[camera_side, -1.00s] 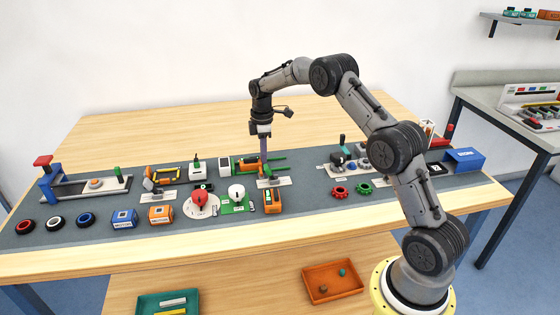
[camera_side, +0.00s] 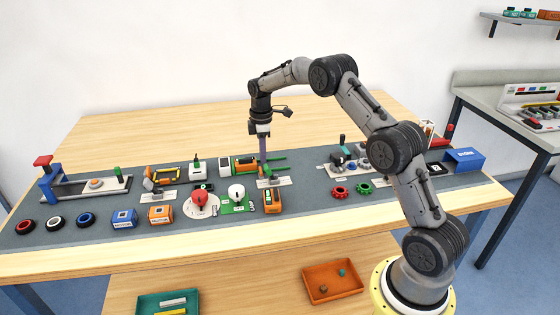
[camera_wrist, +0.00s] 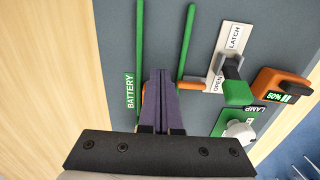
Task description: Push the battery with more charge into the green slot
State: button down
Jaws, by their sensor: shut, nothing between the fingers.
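My gripper (camera_wrist: 160,128) is shut and empty, pointing down between two green rails (camera_wrist: 140,45) beside the "BATTERY" label. In the side view my gripper (camera_side: 263,172) is low over the green-railed slot. An orange battery (camera_wrist: 150,87) lies between the rails, mostly hidden behind my fingers; it also shows in the side view (camera_side: 245,167), left of my fingers. Its charge reading is hidden, and I cannot tell whether my fingers touch it. A second orange battery (camera_wrist: 284,86) reads 50%; it lies in front of the slot in the side view (camera_side: 272,201).
A latch with a green handle (camera_wrist: 238,92) stands right of the rails, near "OPEN" and "LATCH" labels. A white lamp (camera_wrist: 238,131) is on a green base. Several other items line the mat at left.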

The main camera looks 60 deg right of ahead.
notch_tip(320, 180, up, 7)
dwell(0.7)
jog(key=shift+f, duration=0.1)
